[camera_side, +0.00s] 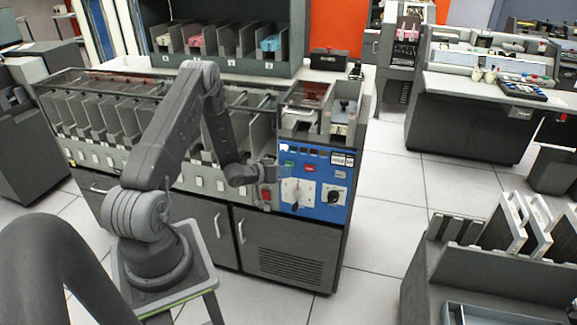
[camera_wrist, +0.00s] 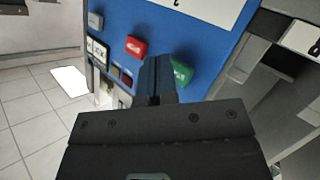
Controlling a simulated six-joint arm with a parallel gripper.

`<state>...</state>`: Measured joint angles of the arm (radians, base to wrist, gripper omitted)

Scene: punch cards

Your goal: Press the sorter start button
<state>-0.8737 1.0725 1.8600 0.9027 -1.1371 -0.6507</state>
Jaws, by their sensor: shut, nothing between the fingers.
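The sorter's blue control panel (camera_side: 320,202) is on the right end of the long grey sorter. It carries a green button (camera_side: 289,166) and a red button (camera_side: 309,167). No start label is legible. In the wrist view the green button (camera_wrist: 181,72) lies just right of my fingertips, and the red button (camera_wrist: 136,46) lies up and left of them. My gripper (camera_side: 280,172) is at the panel's left edge, close to the green button. In the wrist view my gripper (camera_wrist: 156,68) is shut and empty. I cannot tell whether it touches the panel.
A black lever and a round dial (camera_side: 334,196) sit low on the panel. Card pockets (camera_side: 110,115) line the sorter to the left. A card rack (camera_side: 490,250) stands at the lower right. Open tiled floor (camera_side: 385,215) lies right of the sorter.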

